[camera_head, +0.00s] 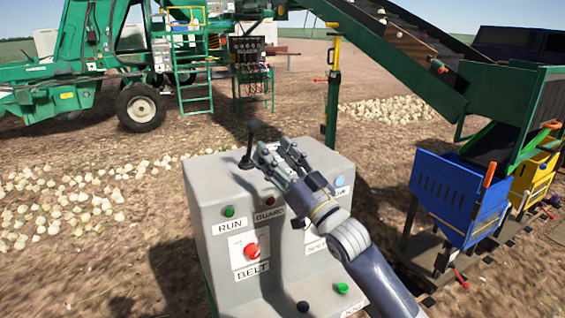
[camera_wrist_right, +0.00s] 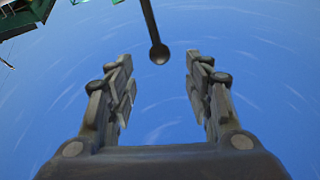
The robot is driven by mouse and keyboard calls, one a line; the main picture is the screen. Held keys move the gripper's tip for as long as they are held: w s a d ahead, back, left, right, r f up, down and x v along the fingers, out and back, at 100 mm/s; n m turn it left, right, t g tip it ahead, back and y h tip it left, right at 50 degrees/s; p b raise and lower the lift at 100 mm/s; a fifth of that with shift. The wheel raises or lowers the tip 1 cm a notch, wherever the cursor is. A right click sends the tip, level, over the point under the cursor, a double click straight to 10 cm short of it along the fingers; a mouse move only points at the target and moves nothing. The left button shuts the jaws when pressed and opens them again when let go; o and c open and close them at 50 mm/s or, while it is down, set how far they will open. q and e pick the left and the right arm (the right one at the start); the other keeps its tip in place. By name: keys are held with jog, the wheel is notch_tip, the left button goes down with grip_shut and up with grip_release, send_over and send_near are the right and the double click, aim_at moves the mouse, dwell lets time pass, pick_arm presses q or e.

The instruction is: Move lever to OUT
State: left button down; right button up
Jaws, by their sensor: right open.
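The black lever (camera_head: 248,142) stands up from the left of the top of the grey control box (camera_head: 205,180), with a round knob at its end. My right gripper (camera_head: 275,150) is just to the right of the lever, over the box top, its fingers pointing toward it. In the right wrist view the lever (camera_wrist_right: 159,53) comes down from the top edge, its knob just beyond and between the fingertips of my open, empty right gripper (camera_wrist_right: 157,70). No contact shows. My left gripper is not in view. No OUT label is readable.
The box front has a green RUN light (camera_head: 229,212), a red GUARD light (camera_head: 270,201) and a red BELT knob (camera_head: 251,250). A blue crate (camera_head: 455,200) and a green conveyor (camera_head: 400,60) stand at the right. Onions lie on the ground at the left.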

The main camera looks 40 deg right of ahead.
jog(key=shift+v, duration=1.25)
